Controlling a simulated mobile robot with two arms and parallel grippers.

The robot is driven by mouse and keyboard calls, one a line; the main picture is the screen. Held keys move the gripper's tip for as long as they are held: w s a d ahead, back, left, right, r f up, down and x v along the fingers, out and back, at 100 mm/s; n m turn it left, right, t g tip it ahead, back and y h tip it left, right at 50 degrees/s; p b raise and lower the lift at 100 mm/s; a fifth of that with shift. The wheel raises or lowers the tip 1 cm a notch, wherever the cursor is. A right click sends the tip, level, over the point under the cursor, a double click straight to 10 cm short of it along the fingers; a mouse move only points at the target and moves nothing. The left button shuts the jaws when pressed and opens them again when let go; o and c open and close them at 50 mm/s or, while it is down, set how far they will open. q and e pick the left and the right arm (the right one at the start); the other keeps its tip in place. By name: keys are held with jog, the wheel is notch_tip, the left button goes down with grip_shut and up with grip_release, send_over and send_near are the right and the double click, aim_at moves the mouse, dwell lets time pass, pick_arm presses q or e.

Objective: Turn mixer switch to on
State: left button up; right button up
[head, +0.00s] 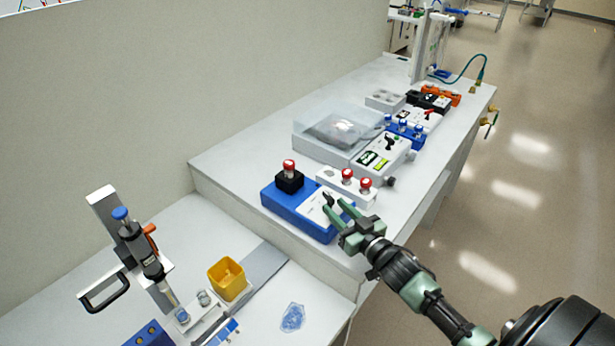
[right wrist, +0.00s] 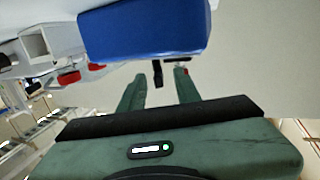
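The blue mixer (head: 290,212) sits at the near end of the raised bench. A black holder (head: 289,181) with a red-capped vial stands on its far-left part. Its white panel (head: 314,206) carries a small black switch lever (head: 328,198). My right gripper (head: 335,206) is at the panel, its green fingers apart and close to the lever. In the right wrist view, the mixer's blue body (right wrist: 145,30) is at the top, and the black lever (right wrist: 157,72) shows between the open fingers (right wrist: 158,85). I cannot tell whether they touch it. My left gripper is not in view.
A white rack (head: 345,186) with red-capped vials stands just behind the mixer. Further back are a white device (head: 382,158) and a clear-lidded box (head: 340,130). A yellow container (head: 227,278) and a pipette stand are on the lower bench. Open floor lies right.

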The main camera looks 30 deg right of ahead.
aim_at(328, 194)
jog(key=shift+w+d+r, duration=0.1)
jog(key=shift+w+r, duration=0.15)
jog(key=shift+w, duration=0.1)
jog(key=shift+w+r, duration=0.1)
jog(key=shift+r, duration=0.15)
jog(key=shift+w+r+p, duration=0.25)
jog(key=shift+w+p, duration=0.05)
jog(key=shift+w, duration=0.35)
jog(key=w, duration=0.3)
jog(key=shift+p, duration=0.3)
jog(key=shift+w+a+f, duration=0.1)
jog(key=shift+w, duration=0.6)
jog(key=shift+w+a+f, duration=0.1)
jog(key=shift+w, duration=0.6)
jog(key=shift+c, duration=0.3)
jog(key=c, duration=0.5)
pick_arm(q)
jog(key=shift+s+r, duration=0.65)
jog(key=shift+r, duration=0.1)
pick_arm(e)
grip_shut()
